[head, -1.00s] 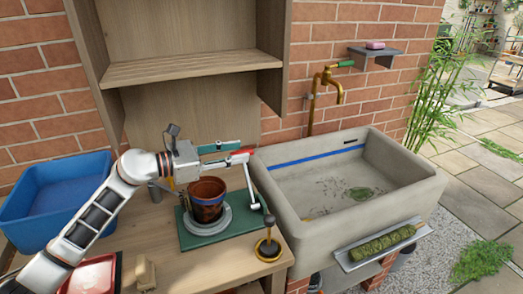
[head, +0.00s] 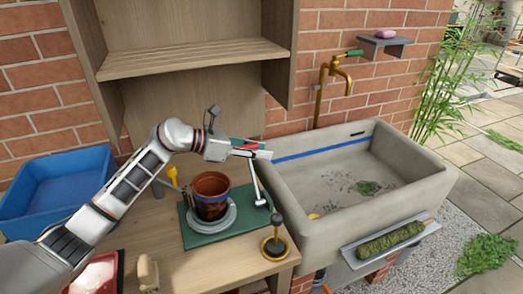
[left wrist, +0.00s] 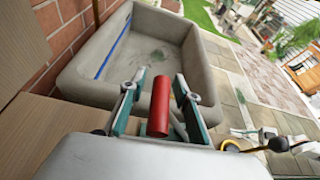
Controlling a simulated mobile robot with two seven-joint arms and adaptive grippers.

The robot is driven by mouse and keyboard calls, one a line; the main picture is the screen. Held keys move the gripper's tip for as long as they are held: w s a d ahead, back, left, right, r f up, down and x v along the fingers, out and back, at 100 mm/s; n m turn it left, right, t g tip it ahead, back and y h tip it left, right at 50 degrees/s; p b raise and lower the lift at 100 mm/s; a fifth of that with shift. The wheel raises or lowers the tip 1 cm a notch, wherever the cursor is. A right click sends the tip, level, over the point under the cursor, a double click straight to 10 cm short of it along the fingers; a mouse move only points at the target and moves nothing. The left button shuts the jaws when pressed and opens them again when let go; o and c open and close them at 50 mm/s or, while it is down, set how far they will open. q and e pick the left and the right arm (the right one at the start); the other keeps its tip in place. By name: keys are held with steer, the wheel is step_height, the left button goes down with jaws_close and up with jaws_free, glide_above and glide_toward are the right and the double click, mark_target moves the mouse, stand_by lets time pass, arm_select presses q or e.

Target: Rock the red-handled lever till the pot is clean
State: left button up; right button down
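The lever's red handle (left wrist: 159,105) lies between the two fingers of my left gripper (left wrist: 160,88) in the left wrist view, with a narrow gap showing on each side. The gripper looks open around it. In the head view my left gripper (head: 252,149) is at the top of the lever's pale rod (head: 257,185), and the handle is mostly hidden by the fingers. The brown pot (head: 211,187) stands upright on a grey round plate (head: 231,220) on the green base (head: 193,238). Dark dirt shows on its lower wall. My right gripper is not in view.
The stone sink (head: 299,206) with a brass tap (head: 325,85) is right of the bench. A dark-knobbed tool in a brass-rimmed holder (head: 274,245) stands at the bench's front right. A blue tub (head: 55,195) and red tray (head: 104,270) are left. The shelf (head: 190,63) overhangs behind.

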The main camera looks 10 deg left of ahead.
arm_select(q)
steer(key=shift+w+d+f, duration=0.2)
steer(key=shift+d, duration=0.15)
jaws_close()
